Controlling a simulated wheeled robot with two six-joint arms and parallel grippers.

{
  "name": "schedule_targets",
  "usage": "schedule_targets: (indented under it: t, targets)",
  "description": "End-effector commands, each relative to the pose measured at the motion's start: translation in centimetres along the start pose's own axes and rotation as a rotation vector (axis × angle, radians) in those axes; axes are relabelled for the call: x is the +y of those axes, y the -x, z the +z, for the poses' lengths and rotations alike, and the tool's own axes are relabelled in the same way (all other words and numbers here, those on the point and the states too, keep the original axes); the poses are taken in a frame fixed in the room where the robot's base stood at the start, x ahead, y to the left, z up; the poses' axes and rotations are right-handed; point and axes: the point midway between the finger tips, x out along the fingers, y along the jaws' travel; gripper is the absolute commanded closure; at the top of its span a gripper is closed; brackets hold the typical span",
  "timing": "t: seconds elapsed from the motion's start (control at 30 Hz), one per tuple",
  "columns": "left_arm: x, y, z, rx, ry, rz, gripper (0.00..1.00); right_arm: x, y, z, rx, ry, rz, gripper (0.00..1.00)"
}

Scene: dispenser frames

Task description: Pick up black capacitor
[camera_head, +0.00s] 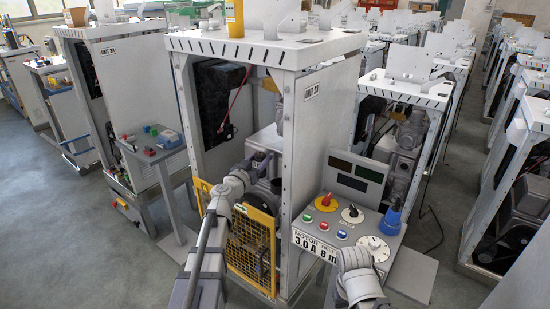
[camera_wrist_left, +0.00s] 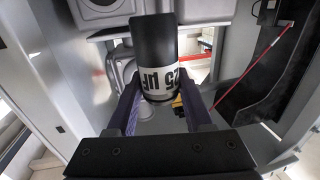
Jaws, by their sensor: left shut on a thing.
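The black capacitor (camera_wrist_left: 153,42) is a dark cylinder with a white printed band around its lower part, seen in the left wrist view. My left gripper (camera_wrist_left: 158,88) is shut on it, with one purple finger on each side of the white band. In the head view my left gripper (camera_head: 260,164) reaches inside the open white dispenser frame (camera_head: 325,125), above the yellow mesh guard (camera_head: 252,240). The capacitor is too small and dark to make out clearly there. My right arm shows at the bottom of the head view, but its gripper does not.
A control panel (camera_head: 310,240) with knobs and coloured buttons stands right of the guard. Grey machinery (camera_wrist_left: 100,12) lies close behind the capacitor. A red cable (camera_wrist_left: 247,67) and a black panel (camera_wrist_left: 262,75) are at the right. More frames stand around, with grey floor between.

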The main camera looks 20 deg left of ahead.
Motion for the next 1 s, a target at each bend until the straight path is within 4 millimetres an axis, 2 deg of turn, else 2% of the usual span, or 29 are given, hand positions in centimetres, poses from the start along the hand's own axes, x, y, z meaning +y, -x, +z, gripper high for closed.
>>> schedule_targets:
  t: [0.03, 0.2, 0.4, 0.63, 1.0]
  targets:
    - [-1.5, 1.0, 0.0, 0.0, 0.0, -0.006, 1.0, 0.0, 0.0, 0.0, 0.0, 0.0, 0.0, 0.5]
    - [-5.5, 3.6, 0.0, 0.0, 0.0, -0.005, 1.0, 0.0, 0.0, 0.0, 0.0, 0.0, 0.0, 0.5]
    - [-8.9, 5.9, 0.0, 0.0, 0.0, -0.003, 1.0, 0.0, 0.0, 0.0, 0.0, 0.0, 0.0, 0.5]
    - [-10.9, 7.2, 0.0, 0.0, 0.0, 0.0, 1.0, 0.0, 0.0, 0.0, 0.0, 0.0, 0.0, 0.5]
    - [-11.4, 7.6, 0.0, 0.0, 0.0, 0.001, 1.0, 0.0, 0.0, 0.0, 0.0, 0.0, 0.0, 0.5]
